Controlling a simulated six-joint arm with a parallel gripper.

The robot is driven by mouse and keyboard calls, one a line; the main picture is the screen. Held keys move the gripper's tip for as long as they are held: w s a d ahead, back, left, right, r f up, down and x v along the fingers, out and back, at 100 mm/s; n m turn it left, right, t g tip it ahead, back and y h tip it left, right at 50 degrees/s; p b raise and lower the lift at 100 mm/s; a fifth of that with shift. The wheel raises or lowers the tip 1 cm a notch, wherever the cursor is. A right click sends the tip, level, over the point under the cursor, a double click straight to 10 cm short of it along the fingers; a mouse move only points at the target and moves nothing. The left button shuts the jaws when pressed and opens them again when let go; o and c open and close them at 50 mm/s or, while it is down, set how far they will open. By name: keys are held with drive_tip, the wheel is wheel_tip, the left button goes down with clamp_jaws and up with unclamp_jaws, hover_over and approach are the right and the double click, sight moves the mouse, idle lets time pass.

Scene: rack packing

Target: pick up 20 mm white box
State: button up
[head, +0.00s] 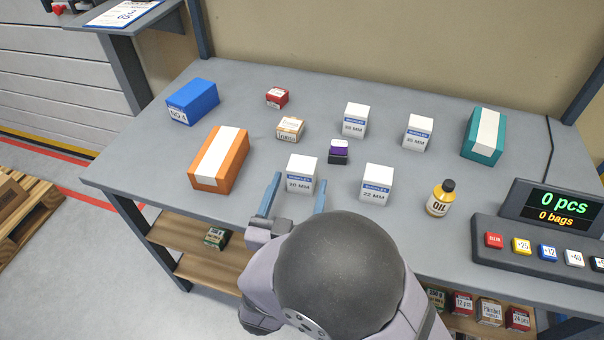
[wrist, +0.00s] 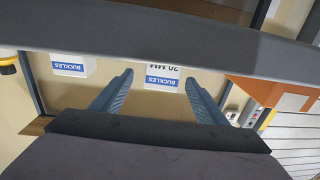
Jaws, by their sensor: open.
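A white box with a blue BUCKLES band (head: 302,174) stands upright at the front of the grey table; its size print is hard to read in the head view. In the wrist view the white box (wrist: 162,80) appears upside down, its size print partly cut off and looking like 20 MM. My gripper (head: 301,182) is open and empty at the near side of this box. In the wrist view its fingertips (wrist: 159,77) flank the box with gaps on both sides. I cannot tell whether the fingers overlap it in depth.
A white 22 MM box (head: 376,184) stands right of my gripper, with an oil bottle (head: 440,199) beyond. An orange box (head: 218,160) lies to the left. Two more white boxes (head: 354,121) (head: 418,133) and a small purple-black box (head: 339,152) stand behind. A counter console (head: 540,240) is at right.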

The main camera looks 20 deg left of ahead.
sight(299, 178)
drive_tip(key=shift+w+a, duration=0.2)
drive_tip(key=shift+w, duration=1.15)
drive_tip(key=shift+w+a, duration=0.15)
drive_tip(key=shift+w, duration=1.15)
drive_tip(key=shift+r, duration=0.1)
drive_tip(key=c, duration=1.3)
drive_tip(key=shift+o, duration=0.2)
drive_tip(key=shift+p, duration=0.3)
wheel_tip(299, 178, up, 10)
drive_tip(key=shift+p, duration=0.7)
